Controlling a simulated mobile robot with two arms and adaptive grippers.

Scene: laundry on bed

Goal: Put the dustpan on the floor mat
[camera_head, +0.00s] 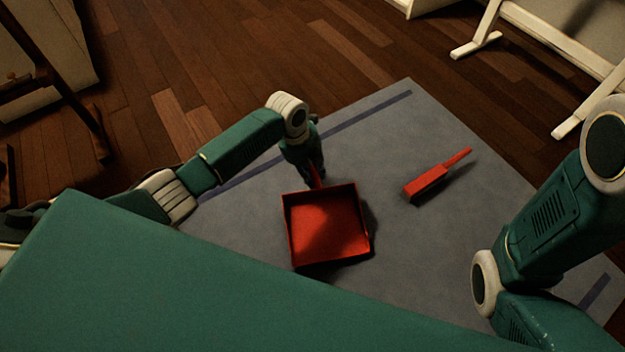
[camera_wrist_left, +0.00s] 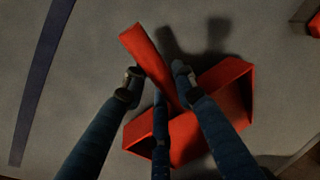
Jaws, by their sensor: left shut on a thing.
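The red dustpan (camera_head: 327,226) is over the grey-blue floor mat (camera_head: 405,125), with its open tray toward me and its handle pointing away. A shadow lies beside its right edge on the mat; I cannot tell whether its underside touches the mat. My left gripper (camera_head: 316,179) is shut on the dustpan's handle. In the left wrist view the fingers (camera_wrist_left: 157,86) close around the red handle (camera_wrist_left: 142,45), and their shadow falls on the mat. My right arm shows at the right, but its gripper is out of view.
A red brush (camera_head: 428,182) lies on the mat to the right of the dustpan. A white rack's legs (camera_head: 484,40) stand on the wood floor (camera_head: 250,55) at the upper right. Dark wooden furniture (camera_head: 60,85) stands at the upper left. The mat's far part is bare.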

